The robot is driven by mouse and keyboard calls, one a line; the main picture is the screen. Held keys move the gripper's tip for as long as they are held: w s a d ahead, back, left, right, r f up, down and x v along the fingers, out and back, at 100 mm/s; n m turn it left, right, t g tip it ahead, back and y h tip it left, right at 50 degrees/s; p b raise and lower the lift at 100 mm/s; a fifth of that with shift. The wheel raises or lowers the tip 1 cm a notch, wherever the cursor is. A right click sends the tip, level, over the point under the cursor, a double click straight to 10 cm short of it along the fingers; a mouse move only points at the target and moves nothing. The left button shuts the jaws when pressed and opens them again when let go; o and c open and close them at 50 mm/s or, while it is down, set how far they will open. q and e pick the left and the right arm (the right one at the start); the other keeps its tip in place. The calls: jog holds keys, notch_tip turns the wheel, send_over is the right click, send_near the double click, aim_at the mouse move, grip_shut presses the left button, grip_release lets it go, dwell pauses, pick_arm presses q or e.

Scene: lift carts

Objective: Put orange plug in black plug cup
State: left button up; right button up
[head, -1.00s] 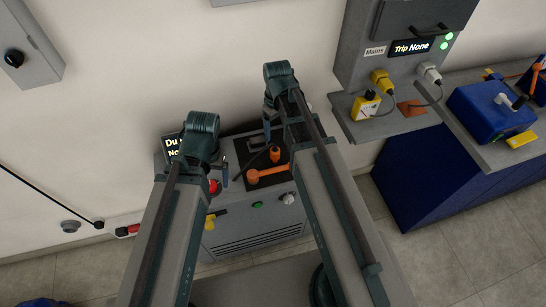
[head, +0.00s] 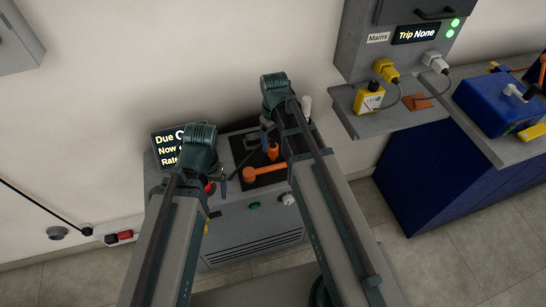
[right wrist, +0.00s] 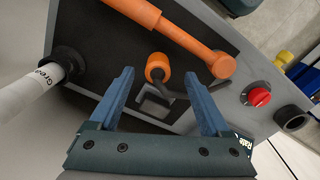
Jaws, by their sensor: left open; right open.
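The orange plug appears to be the short orange cylinder (head: 273,152) on the dark mat of the grey cart. In the right wrist view it (right wrist: 158,68) shows end-on, with a dark hooked part beside it. My right gripper (right wrist: 160,78) is open, its two blue fingers on either side of the plug in the picture; contact cannot be told. In the head view the right gripper (head: 268,138) is partly hidden by its arm. My left gripper (head: 222,178) is open beside the mat, left of the plug. A black round cup (right wrist: 292,117) shows beyond the red knob; whether it is the plug cup is unclear.
An orange-handled lever (head: 265,173) lies by the plug. A white grease tube (right wrist: 40,80) stands in a black holder. A red knob (right wrist: 265,97) and a display (head: 165,148) are on the cart.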

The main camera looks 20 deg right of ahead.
aim_at(274, 148)
jog(key=shift+w+f+b, duration=0.15)
jog(key=shift+f+b, duration=1.2)
jog(key=shift+w+f+b, duration=0.15)
jog(key=shift+f+b, duration=1.15)
jog(key=shift+r, duration=0.1)
jog(key=shift+c, duration=0.3)
grip_shut()
